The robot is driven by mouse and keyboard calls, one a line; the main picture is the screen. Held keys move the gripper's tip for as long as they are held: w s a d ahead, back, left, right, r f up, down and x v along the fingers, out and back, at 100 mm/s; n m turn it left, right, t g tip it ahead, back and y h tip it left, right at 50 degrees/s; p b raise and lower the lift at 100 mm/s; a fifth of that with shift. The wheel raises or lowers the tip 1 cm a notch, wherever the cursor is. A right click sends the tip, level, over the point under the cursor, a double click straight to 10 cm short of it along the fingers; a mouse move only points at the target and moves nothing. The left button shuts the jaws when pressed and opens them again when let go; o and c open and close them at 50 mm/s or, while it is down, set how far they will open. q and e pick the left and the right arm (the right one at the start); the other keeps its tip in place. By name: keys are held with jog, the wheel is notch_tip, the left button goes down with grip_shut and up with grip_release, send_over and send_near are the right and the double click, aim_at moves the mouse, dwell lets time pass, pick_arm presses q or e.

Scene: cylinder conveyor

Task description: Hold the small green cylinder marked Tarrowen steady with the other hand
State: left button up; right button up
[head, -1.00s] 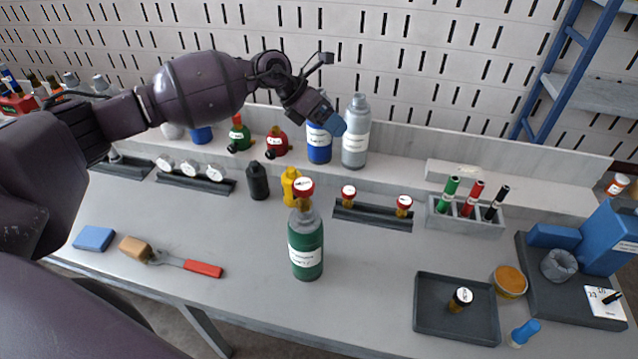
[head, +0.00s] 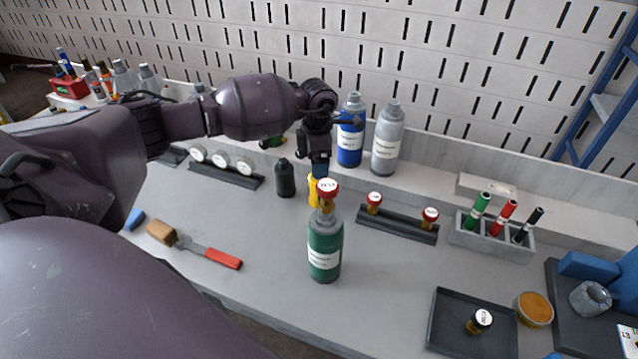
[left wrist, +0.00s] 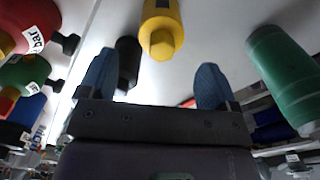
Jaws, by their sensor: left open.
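The green cylinder (head: 325,247) with a grey shoulder stands upright on the bench. A brass valve with a red labelled knob (head: 327,188) is on its top. Its white label is too small to read. The cylinder also shows at the right of the left wrist view (left wrist: 283,72). My left gripper (head: 320,168) is just behind the red knob in the head view, above the yellow bottle (head: 314,190). In the left wrist view its two blue fingers (left wrist: 155,85) are apart with nothing between them, and the green cylinder is outside them. My right gripper is in neither view.
A black bottle (head: 285,178) stands left of the yellow one. Blue (head: 350,140) and grey (head: 387,145) cylinders stand behind. A rack with red-knobbed valves (head: 398,226) is right of the green cylinder; a dark tray (head: 448,335) lies front right. The bench left of the cylinder holds a red-handled brush (head: 222,257).

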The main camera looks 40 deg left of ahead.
pick_arm(q)
send_over(314, 199)
jog(key=w, duration=0.3)
jog(key=shift+s+a+f, duration=0.1)
jog(key=shift+a+f, duration=0.05)
jog(key=shift+f, duration=1.25)
jog(key=shift+s+a+f, duration=0.1)
jog(key=shift+a+f, duration=0.05)
jog(key=shift+f, duration=1.25)
jog(key=c, duration=1)
jog(key=shift+r, duration=0.15)
